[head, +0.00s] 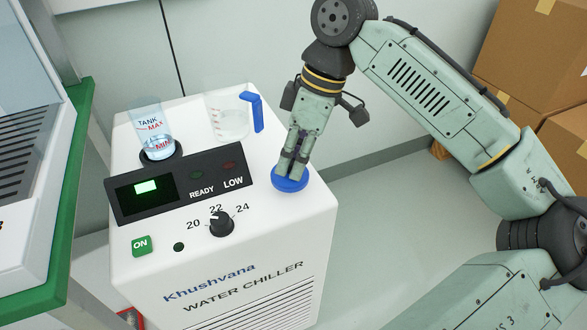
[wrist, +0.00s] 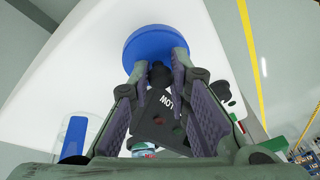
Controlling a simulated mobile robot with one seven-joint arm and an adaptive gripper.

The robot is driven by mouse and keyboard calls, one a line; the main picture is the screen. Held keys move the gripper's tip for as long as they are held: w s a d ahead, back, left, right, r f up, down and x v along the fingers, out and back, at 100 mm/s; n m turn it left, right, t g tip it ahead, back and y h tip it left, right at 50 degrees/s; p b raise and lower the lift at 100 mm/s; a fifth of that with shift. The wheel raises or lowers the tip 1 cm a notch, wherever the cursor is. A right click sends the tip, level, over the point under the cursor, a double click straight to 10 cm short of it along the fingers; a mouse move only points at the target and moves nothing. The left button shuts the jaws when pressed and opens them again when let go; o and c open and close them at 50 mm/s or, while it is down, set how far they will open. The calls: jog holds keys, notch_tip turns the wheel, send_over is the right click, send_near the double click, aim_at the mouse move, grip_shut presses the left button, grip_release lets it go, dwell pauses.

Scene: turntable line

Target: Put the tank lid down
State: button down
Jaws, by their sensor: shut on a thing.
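The tank lid (head: 290,182) is a round blue disc at the right edge of the chiller's white top in the head view. It also shows in the wrist view (wrist: 150,42), with a black knob (wrist: 160,75) at its middle. My gripper (head: 291,165) points down at it, shut on the knob. I cannot tell whether the lid touches the top or hangs just above it. The clear tank (head: 153,132), marked MAX and MIN, stands open at the back left of the chiller with water in it.
A clear jug (head: 229,122) with a blue handle stands between tank and lid. The black display panel (head: 180,184) and dial (head: 221,223) lie to the lid's left. The chiller (head: 240,258) drops off at the right. Cardboard boxes (head: 530,50) stand at the far right.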

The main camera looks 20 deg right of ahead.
jog(key=shift+f, duration=1.6)
jog(key=shift+f, duration=0.1)
jog(key=c, duration=1.5)
grip_release()
jog(key=v, duration=1.2)
jog(key=shift+p, duration=0.4)
